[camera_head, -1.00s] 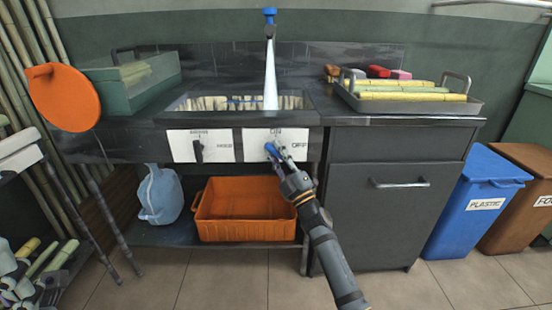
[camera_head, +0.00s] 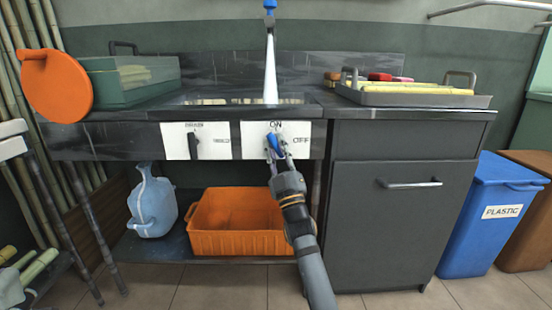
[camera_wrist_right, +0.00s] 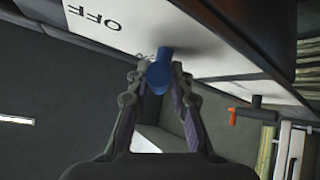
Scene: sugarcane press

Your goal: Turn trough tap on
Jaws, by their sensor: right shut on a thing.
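The blue tap handle (camera_head: 275,144) is on a white panel (camera_head: 254,151) marked ON and OFF on the sink front. It stands nearly upright, toward ON at the top. My right gripper (camera_head: 274,153) is shut on the handle. The right wrist view shows the handle (camera_wrist_right: 160,74) between the fingertips, with OFF lettering on the panel beside it. A column of water (camera_head: 270,70) runs from the blue-topped spout (camera_head: 270,5) into the trough (camera_head: 205,100). My left gripper is not in view.
A second panel (camera_head: 214,139) with a black knob (camera_head: 193,145) is to the left. An orange crate (camera_head: 238,240) and a blue jug (camera_head: 152,204) sit on the shelf below. A tray (camera_head: 420,99) of cane stands on the right counter, above a cabinet (camera_head: 400,240).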

